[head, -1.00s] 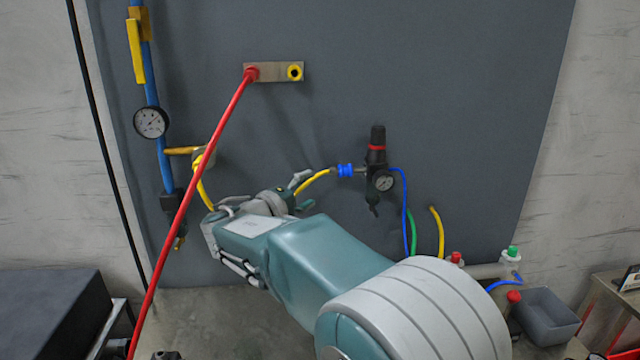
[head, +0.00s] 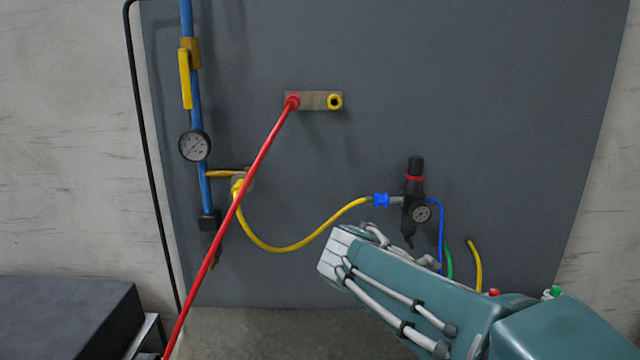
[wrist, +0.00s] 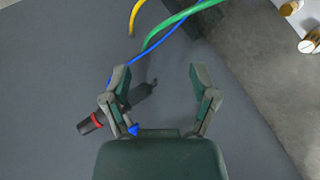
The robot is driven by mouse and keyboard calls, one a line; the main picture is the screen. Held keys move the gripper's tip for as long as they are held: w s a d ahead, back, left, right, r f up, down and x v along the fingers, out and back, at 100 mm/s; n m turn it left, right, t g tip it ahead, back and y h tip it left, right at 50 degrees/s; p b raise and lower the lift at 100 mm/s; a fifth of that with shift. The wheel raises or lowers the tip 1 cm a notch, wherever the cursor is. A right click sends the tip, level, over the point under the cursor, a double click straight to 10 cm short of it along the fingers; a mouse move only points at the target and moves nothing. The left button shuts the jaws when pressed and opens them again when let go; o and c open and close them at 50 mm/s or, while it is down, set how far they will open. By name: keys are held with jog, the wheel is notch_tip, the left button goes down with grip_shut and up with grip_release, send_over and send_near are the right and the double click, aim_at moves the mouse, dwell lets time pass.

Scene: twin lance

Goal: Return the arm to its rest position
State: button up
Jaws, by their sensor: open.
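The gripper's fingers are hidden there behind my wrist. The black regulator (head: 414,200) with a red ring and a small gauge is on the panel just above my wrist; it also shows beside the left finger in the wrist view (wrist: 91,123).
A yellow hose (head: 283,248) hangs between the blue pipe's outlet and the regulator. A red hose (head: 240,200) slants down from a small plate (head: 314,100). Blue, green and yellow (head: 475,265) hoses hang right of the regulator. A dark box (head: 65,315) stands lower left.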

jog(key=s+a+f+m+y, duration=0.1)
jog(key=s+f+y, duration=0.3)
jog(key=s, duration=0.6)
jog(key=s+f+m+y, duration=0.4)
jog(key=s+y, duration=0.1)
jog(key=s, duration=0.5)
jog(key=shift+s+a+f+g, duration=0.2)
jog(key=shift+a+f+g, duration=0.1)
jog(key=shift+a+g, duration=0.1)
